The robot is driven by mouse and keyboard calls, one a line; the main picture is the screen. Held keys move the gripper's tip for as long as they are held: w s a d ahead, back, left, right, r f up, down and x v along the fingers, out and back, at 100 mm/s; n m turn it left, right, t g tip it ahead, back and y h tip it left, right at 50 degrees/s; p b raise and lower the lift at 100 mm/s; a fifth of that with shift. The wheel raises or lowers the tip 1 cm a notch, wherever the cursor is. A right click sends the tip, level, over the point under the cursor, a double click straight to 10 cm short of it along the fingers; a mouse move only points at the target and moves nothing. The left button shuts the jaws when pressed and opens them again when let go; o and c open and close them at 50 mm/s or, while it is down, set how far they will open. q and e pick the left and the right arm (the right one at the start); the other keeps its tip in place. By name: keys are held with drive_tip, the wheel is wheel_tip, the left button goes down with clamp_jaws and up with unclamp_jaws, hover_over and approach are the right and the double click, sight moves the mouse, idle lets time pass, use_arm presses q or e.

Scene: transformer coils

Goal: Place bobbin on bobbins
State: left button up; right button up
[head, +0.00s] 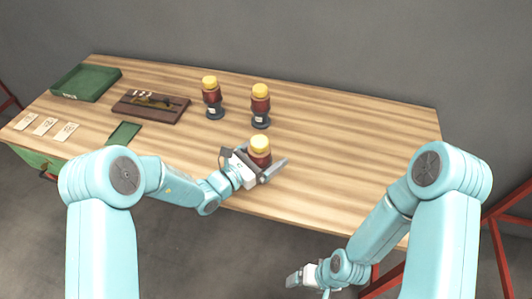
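A bobbin (260,155) with a yellow top and dark red body is at the front of the table. My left gripper (262,166) is around it, with one finger along its front right side. The other finger is partly hidden, so I cannot tell whether the grip is closed on it or whether its underside touches the table. Two similar bobbins stand upright farther back, a left one (211,97) and a right one (260,106), each with a dark base and a pale label. My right gripper (294,279) is low, beyond the table's front edge, small and unclear.
The wooden table (350,150) is clear on its right side. A green tray (112,73) lies at the back left, with a dark wooden tool tray (178,112) beside it. A flat green pad (123,134) and pale cards (44,126) lie at the left. A grey wall stands behind.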

use_arm(q)
drive_tip(key=shift+r, duration=0.3)
drive_tip(key=v, duration=0.7)
drive_tip(key=b+v, duration=0.1)
drive_tip(key=v, duration=0.3)
drive_tip(key=shift+a+f, duration=0.1)
drive_tip(key=shift+f, duration=0.15)
drive_tip(key=shift+s+a, duration=0.35)
